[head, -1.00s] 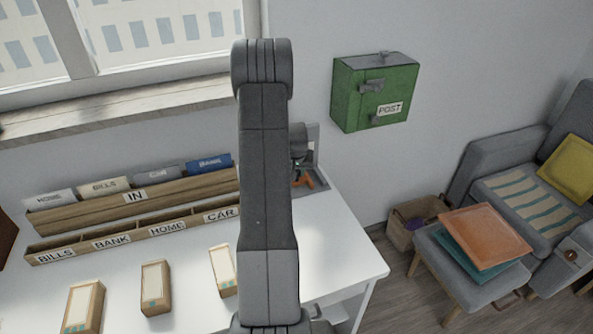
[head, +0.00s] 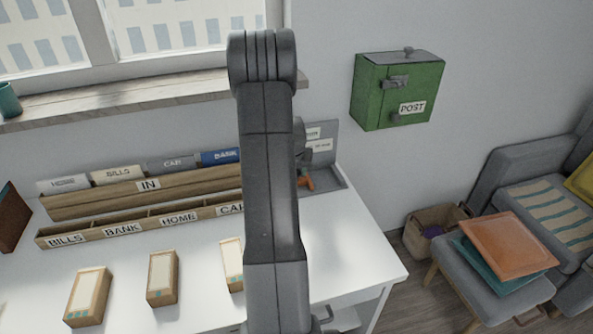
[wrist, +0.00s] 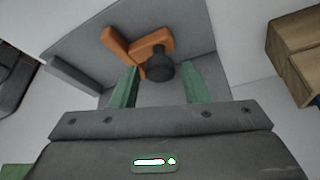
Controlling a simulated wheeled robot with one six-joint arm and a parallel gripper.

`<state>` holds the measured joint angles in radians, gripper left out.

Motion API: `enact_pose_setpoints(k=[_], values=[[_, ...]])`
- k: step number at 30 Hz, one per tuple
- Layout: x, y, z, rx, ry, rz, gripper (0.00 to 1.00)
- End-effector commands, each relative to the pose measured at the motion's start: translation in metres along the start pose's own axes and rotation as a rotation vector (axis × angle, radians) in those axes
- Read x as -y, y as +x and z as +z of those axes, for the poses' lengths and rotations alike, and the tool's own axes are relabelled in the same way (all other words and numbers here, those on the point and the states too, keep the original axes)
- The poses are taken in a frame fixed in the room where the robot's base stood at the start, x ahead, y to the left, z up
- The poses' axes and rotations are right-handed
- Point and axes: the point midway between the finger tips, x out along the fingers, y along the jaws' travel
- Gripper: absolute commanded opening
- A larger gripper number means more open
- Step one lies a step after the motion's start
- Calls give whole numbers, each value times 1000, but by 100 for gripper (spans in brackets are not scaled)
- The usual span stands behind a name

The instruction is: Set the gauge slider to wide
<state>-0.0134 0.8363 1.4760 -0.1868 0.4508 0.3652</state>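A grey fixture (head: 328,150) with an upright back plate stands at the back right of the desk. Its two pale labels are too small to read. An orange part (head: 306,183) shows low on it, partly hidden by my arm. In the wrist view, orange bars (wrist: 120,45) and a dark round knob (wrist: 161,67) are on the grey plate. I cannot tell which part is the gauge slider. My gripper (wrist: 161,74) has its green fingers apart, with the knob appearing between their tips. Contact cannot be seen. The head view mostly hides the gripper behind my arm.
Wooden sorting racks (head: 95,207) stand left of the fixture, and small boxes (head: 162,278) lie in front. A green post box (head: 398,92) hangs on the wall. The desk's right front (head: 350,250) is clear.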

Motion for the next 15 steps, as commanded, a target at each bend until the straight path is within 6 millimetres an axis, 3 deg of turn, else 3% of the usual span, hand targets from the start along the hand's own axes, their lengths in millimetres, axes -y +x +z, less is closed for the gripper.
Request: enact_pose_setpoints(k=[10, 15], values=[[0, -1, 0, 0, 1, 0, 49], [0, -14, -1, -3, 1, -1, 49]])
